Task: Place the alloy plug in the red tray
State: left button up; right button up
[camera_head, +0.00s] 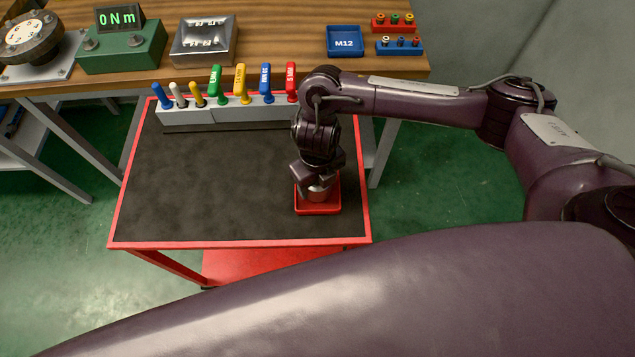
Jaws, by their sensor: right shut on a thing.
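The red tray (318,209) is a small square tray on the black top of the red cart, near its right side. My right gripper (317,184) points down over the tray and is shut on the alloy plug (318,194). The plug is a short grey metal piece, partly hidden by the fingers. It is within the tray's outline; I cannot tell whether it touches the tray floor. My left gripper is not in view.
The red cart (220,190) has a wide clear black top. A grey rack (215,118) with several coloured-handled tools stands along its far edge. Behind is a wooden bench (280,60) with a blue M12 tray (344,41) and a green torque display (122,45).

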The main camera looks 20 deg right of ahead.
jog(key=shift+f, duration=0.3)
jog(key=shift+f, duration=0.15)
jog(key=o, duration=1)
jog(key=shift+w+r, duration=0.1)
jog(key=shift+r, duration=0.4)
notch_tip(320, 180, up, 10)
jog(key=shift+r+p, duration=0.1)
jog(key=shift+p, duration=1.1)
jog(key=shift+r, duration=0.6)
